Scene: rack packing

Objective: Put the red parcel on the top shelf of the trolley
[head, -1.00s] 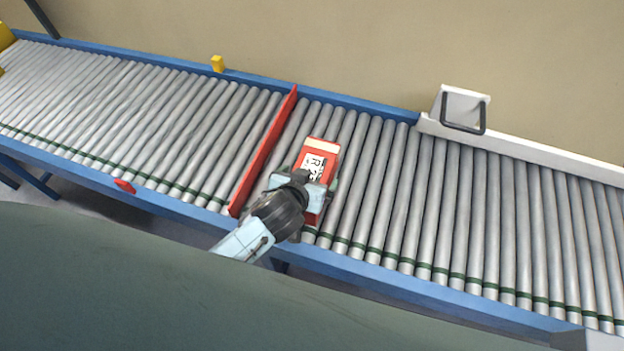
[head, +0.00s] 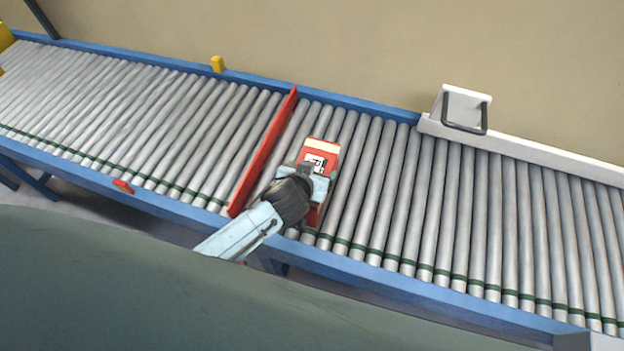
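The red parcel (head: 328,151) lies on the roller conveyor (head: 390,200), just right of a red divider bar. It has a pale band at its far end and a white printed label. My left gripper (head: 312,180) is over the parcel's near half and hides much of it. The fingers are hidden under the wrist, so I cannot tell whether they are open or shut on the parcel. My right gripper is not in view. The trolley is not in view.
The red divider bar (head: 262,155) crosses the rollers close to the parcel's left. A white guide rail with a bracket (head: 462,112) runs along the far right edge. A small yellow block (head: 217,64) sits on the far blue rail. Rollers to the right are clear.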

